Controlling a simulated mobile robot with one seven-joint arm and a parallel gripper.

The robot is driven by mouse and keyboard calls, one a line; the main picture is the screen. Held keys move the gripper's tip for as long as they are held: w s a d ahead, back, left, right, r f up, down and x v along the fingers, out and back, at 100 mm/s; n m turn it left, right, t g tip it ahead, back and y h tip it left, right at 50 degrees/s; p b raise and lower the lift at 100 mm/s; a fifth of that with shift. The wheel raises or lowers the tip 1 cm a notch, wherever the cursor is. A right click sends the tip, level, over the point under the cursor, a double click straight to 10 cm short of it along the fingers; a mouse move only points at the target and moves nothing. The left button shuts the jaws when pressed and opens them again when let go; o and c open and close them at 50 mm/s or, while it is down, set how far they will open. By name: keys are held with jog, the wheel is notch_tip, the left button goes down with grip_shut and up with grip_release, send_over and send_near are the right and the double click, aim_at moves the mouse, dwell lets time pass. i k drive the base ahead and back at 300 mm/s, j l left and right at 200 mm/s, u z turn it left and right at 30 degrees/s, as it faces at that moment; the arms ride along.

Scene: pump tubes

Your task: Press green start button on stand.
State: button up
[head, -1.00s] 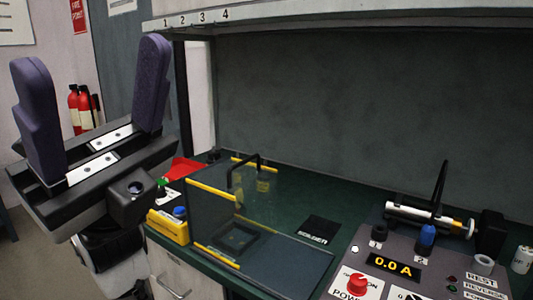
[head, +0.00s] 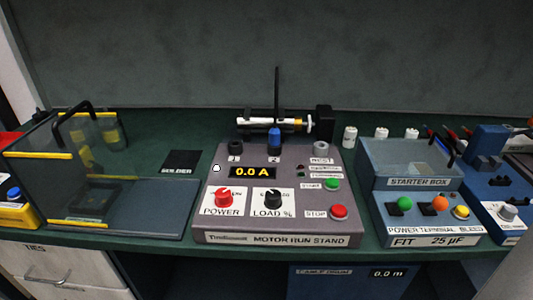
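The motor run stand (head: 285,210) is a grey sloped console in the middle of the bench. Its green start button (head: 332,184) is on the right side, beside a "START" label. A red stop button (head: 339,211) sits below it. The display (head: 252,171) reads 0.0 A. A red power knob (head: 223,197) and a black load knob (head: 272,199) are on the left and middle of the panel. My gripper is not in the head view now.
A clear guard box (head: 95,165) with yellow edges stands at left. The starter box (head: 418,180) with coloured buttons stands close on the right. A motor (head: 275,124) lies behind the stand's panel. The black solder mat (head: 180,162) is flat and clear.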

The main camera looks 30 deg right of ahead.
aim_at(331, 182)
jog(key=z, duration=1.25)
